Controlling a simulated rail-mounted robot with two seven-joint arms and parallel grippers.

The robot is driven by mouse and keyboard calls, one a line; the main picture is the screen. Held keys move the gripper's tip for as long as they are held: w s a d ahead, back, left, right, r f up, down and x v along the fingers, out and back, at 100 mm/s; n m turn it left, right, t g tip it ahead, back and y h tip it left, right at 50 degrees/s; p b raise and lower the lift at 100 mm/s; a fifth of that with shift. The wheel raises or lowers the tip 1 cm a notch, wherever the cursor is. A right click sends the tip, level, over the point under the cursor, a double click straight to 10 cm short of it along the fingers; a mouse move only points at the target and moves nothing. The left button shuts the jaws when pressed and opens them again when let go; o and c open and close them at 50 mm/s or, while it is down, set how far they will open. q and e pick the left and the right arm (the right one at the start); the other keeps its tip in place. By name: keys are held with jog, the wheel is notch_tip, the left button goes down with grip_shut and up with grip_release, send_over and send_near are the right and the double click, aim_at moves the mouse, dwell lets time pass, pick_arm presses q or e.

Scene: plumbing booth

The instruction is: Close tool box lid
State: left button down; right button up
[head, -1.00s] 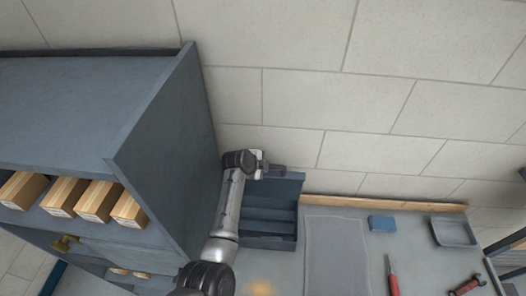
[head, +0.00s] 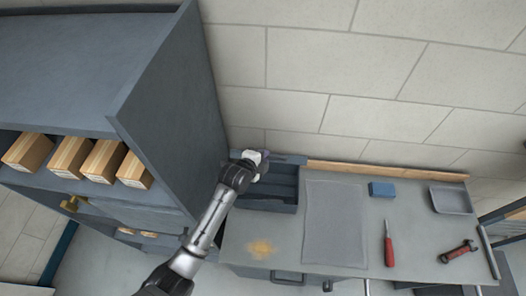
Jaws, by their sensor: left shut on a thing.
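The dark blue-grey tool box (head: 283,207) stands open at the back left of the workbench, beside the shelf unit. Its inner compartments show from above. Its lid (head: 292,159) is raised at the rear, near the wall, and shows as a narrow strip. My left gripper (head: 264,163) is at the left part of the lid, shut on it. The fingertips are small and partly hidden by the gripper body. My right gripper is not in view.
On the workbench lie a grey mat (head: 335,222), a blue block (head: 382,189), a grey tray (head: 451,199), a red-handled tool (head: 389,250) and a red wrench (head: 459,251).

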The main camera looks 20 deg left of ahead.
pick_arm(q)
jog(key=shift+s+f, duration=0.1)
jog(key=shift+f, duration=0.1)
jog(key=c, duration=1)
grip_release()
jog(key=shift+r, duration=0.1)
jog(key=shift+b+v, duration=0.9)
jog(key=shift+v, duration=5.15)
